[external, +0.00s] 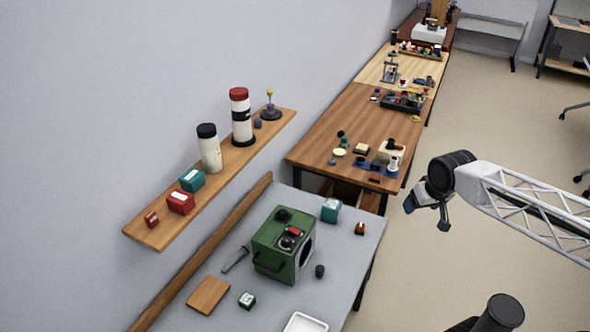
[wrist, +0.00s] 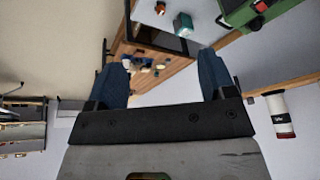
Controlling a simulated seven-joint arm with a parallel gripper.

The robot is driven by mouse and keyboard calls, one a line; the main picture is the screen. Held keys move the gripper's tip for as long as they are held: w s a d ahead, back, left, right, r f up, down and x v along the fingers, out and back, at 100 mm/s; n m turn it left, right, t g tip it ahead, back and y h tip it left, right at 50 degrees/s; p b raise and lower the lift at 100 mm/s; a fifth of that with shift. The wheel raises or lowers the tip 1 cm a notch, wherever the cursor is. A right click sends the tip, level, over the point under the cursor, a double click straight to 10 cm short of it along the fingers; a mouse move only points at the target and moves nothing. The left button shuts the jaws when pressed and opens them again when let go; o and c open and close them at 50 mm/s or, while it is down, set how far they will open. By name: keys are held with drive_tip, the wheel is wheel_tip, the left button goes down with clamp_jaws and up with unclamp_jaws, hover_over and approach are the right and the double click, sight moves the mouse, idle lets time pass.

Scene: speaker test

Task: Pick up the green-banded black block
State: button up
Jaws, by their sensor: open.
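A small block with black, green and white faces (external: 247,300) lies on the grey table (external: 345,262), near the front, right of a flat wooden board. It appears to be the green-banded black block, though its band is too small to make out clearly. I cannot pick it out in the wrist view. My gripper (external: 421,204) is in the air beyond the grey table's right edge, well away from the block. In the wrist view its two blue fingers (wrist: 163,78) are spread apart with nothing between them.
A green speaker box (external: 285,245) stands mid-table. Around it are a teal box (external: 331,209), a red-topped block (external: 360,228), a dark cylinder (external: 320,271), a wooden board (external: 208,294) and a white tray (external: 306,323). A wall shelf (external: 150,234) overhangs at left.

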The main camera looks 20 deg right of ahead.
drive_tip(key=w+a+f+m, duration=0.2)
drive_tip(key=w+a, duration=0.8)
drive_tip(key=m+g, duration=0.4)
drive_tip(key=m, duration=0.3)
hover_over(247, 299)
drive_tip(key=f, duration=3.2)
drive_tip(key=shift+w+d, duration=0.2)
drive_tip(key=shift+d, duration=0.1)
drive_tip(key=shift+s+a+f, duration=0.2)
drive_tip(key=shift+a+f, duration=0.15)
drive_tip(key=shift+f, duration=0.1)
drive_tip(key=shift+f, duration=1.3)
